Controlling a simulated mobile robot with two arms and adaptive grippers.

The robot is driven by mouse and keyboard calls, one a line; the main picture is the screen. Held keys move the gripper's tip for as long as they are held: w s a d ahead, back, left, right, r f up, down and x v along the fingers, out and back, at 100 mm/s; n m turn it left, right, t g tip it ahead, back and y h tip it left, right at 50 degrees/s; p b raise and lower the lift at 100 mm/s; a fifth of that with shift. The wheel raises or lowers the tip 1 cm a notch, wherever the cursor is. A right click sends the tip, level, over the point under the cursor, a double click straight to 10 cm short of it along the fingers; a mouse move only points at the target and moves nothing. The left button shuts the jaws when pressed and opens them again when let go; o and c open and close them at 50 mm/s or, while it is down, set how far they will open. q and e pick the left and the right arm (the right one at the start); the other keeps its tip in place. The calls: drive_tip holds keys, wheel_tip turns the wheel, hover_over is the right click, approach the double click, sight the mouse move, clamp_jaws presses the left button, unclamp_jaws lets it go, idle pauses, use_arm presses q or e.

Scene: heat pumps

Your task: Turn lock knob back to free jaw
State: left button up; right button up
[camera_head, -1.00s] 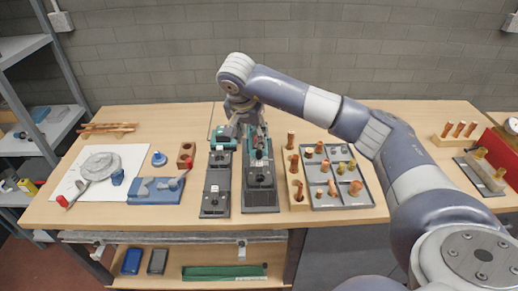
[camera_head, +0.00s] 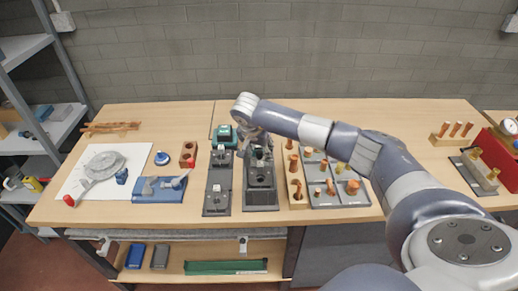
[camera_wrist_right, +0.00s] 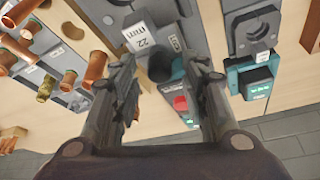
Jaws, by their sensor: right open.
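My right gripper (camera_head: 256,150) is above the back part of the dark jaw fixture (camera_head: 261,182) in the middle of the bench. In the wrist view its two fingers (camera_wrist_right: 163,92) are apart. A dark round knob (camera_wrist_right: 160,67) shows between and beyond them, beside a white "22 mm" label (camera_wrist_right: 139,37). I see no finger touching the knob, though the gap is hard to judge. The jaw is partly hidden by my gripper in the head view. My left gripper is not in view.
A second dark fixture plate (camera_head: 217,190) stands close on the left, with a teal device (camera_head: 222,135) behind it. A grey tray of copper fittings (camera_head: 325,197) lies close on the right. A blue clamp tool (camera_head: 160,188) is further left.

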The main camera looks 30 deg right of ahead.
clamp_jaws()
drive_tip(key=shift+f+n+t+b, duration=0.1)
drive_tip(key=shift+n+t+b, duration=0.2)
drive_tip(key=shift+n+b, duration=0.4)
unclamp_jaws()
drive_tip(key=shift+r, duration=0.25)
drive_tip(key=v, duration=1.1)
drive_tip(key=shift+s+r, duration=0.15)
drive_tip(key=shift+r, duration=0.3)
drive_tip(key=shift+f, duration=0.1)
